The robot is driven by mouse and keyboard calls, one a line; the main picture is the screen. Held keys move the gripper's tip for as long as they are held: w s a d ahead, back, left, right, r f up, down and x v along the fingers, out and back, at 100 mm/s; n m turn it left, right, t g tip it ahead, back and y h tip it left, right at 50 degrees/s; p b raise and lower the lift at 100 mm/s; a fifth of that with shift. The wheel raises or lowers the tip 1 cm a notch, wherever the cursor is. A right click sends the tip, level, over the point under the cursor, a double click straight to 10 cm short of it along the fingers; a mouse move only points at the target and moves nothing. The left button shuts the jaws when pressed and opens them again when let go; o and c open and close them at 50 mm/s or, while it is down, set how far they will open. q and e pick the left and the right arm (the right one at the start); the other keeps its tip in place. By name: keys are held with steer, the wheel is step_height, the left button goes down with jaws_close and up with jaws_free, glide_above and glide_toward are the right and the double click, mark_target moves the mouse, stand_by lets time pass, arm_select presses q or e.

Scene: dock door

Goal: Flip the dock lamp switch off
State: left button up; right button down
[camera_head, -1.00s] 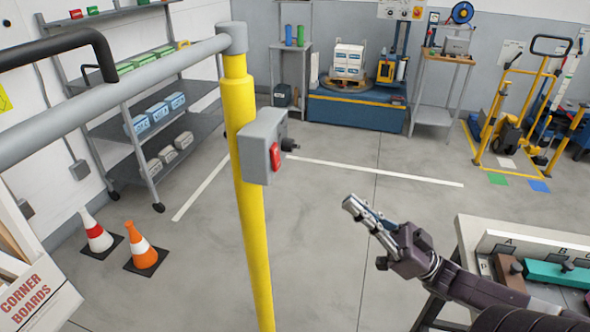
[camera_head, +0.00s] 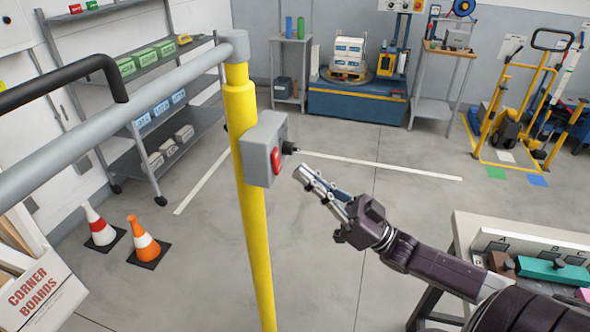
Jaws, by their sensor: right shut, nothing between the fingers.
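The lamp switch is a grey box (camera_head: 258,152) fixed to a yellow post (camera_head: 252,240). A red rocker (camera_head: 276,160) shows on its right-hand face, and a dark fitting sticks out behind it. My right gripper (camera_head: 299,174) is shut and empty. Its fingertips point left toward the red rocker, a short way to its right; a small gap shows between them in the picture. Whether the rocker is tilted on or off I cannot tell. My left gripper is not in view.
A grey rail with a black handle (camera_head: 60,85) crosses the upper left to the post. A bench (camera_head: 465,235) with lettered slots stands at lower right. Two cones (camera_head: 146,240) and a corner boards box (camera_head: 38,290) are at left. The middle floor is clear.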

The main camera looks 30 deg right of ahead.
mark_target(279, 166)
steer(key=shift+w+a+f, duration=0.15)
steer(key=shift+w+a, duration=0.65)
steer(key=shift+w, duration=0.2)
steer(key=shift+f, duration=0.1)
steer(key=shift+f, duration=0.15)
steer(key=b, duration=0.3)
steer(key=shift+w+a+f+t+y, duration=0.25)
steer(key=shift+f+t+y, duration=0.05)
steer(key=shift+f+t, duration=0.1)
steer(key=shift+w+r+p, duration=0.1)
steer(key=shift+r+p, duration=0.3)
steer(key=shift+p, duration=0.05)
